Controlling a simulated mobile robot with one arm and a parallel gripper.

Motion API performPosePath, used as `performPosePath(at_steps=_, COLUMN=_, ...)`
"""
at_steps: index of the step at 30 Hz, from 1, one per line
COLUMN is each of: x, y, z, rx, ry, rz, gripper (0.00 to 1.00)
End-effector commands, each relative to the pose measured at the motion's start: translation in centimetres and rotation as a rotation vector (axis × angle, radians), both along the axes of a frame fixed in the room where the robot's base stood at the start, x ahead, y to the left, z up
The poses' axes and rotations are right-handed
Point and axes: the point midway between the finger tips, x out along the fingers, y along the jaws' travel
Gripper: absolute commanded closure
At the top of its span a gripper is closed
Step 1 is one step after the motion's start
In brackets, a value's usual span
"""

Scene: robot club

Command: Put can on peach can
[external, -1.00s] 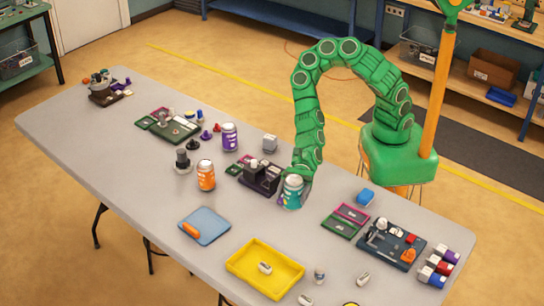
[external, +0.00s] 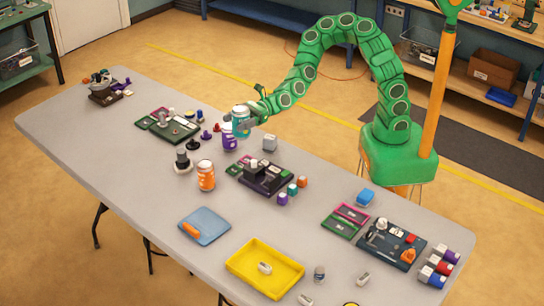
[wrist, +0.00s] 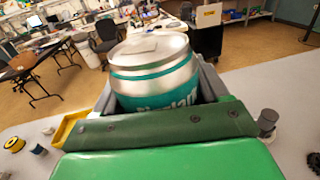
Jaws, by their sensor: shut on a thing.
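My gripper (external: 246,123) is shut on the teal can (external: 240,113) and holds it roughly upright. In the wrist view the can (wrist: 154,68) shows its silver lid and teal label between the jaws. The can appears raised above the table and overlaps the top of a purple can (external: 229,139) in the external view; the exact gap is unclear. The peach can (external: 206,177), orange with a pale top, stands upright on the table, below and left of my gripper in the external view. Its top looks bare.
A dark game tray (external: 265,181) with small pieces stands right of the peach can. Dark pieces (external: 183,162) stand close on its left. A blue mat (external: 205,226) and yellow tray (external: 238,263) lie nearer the front. A grey block (external: 270,143) stands at the back.

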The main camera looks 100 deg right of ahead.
Motion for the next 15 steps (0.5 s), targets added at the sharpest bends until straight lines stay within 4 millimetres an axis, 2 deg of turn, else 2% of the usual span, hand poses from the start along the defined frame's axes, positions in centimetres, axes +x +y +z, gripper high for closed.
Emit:
performPosePath(at_steps=3, x=0.5, y=-2.3, z=0.9, rx=0.002, ry=-0.003, rz=-0.039, gripper=0.72)
performPosePath(at_steps=6, x=0.7, y=-3.3, z=1.2, rx=0.003, ry=-0.002, rz=-0.056, gripper=0.72)
performPosePath(at_steps=10, x=1.1, y=-3.7, z=1.2, rx=0.003, ry=-0.001, rz=-0.065, gripper=0.72)
performPosePath(at_steps=15, x=2.5, y=-3.3, z=0.6, rx=0.006, ry=-0.001, rz=-0.064, gripper=0.72)
